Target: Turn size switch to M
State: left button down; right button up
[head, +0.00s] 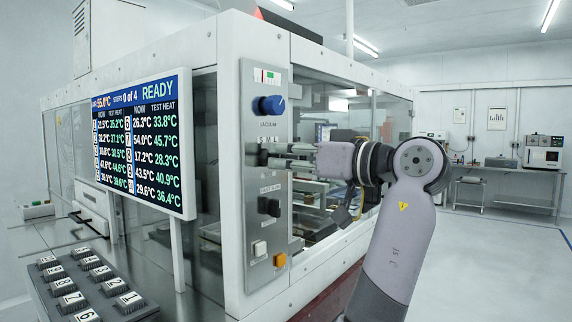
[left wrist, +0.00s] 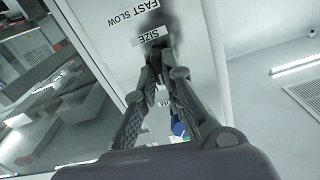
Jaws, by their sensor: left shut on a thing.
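The size switch (head: 263,154) is a dark knob on the grey control panel (head: 249,112), below the blue vacuum knob. My left gripper (head: 274,155) reaches it from the right, with its fingers shut on it. In the left wrist view the two fingers of my left gripper (left wrist: 163,60) meet beside the SIZE label (left wrist: 150,35). The fingers hide most of the switch, and I cannot read which size it points to. My right gripper is not in view.
The blue vacuum knob (head: 271,105) sits above the switch. A black FAST/SLOW switch (head: 268,206), a white button (head: 259,248) and an orange button (head: 279,260) are below. A READY screen (head: 143,143) and a keypad (head: 84,286) stand left.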

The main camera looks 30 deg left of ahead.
pick_arm(q)
jog(key=shift+f+n, duration=0.1)
jog(key=shift+n, duration=0.6)
jog(key=c, duration=1.7)
grip_release()
jog(key=shift+d, duration=0.2)
jog(key=s+d, duration=0.1)
jog(key=d, duration=1)
jog(key=shift+d, duration=0.35)
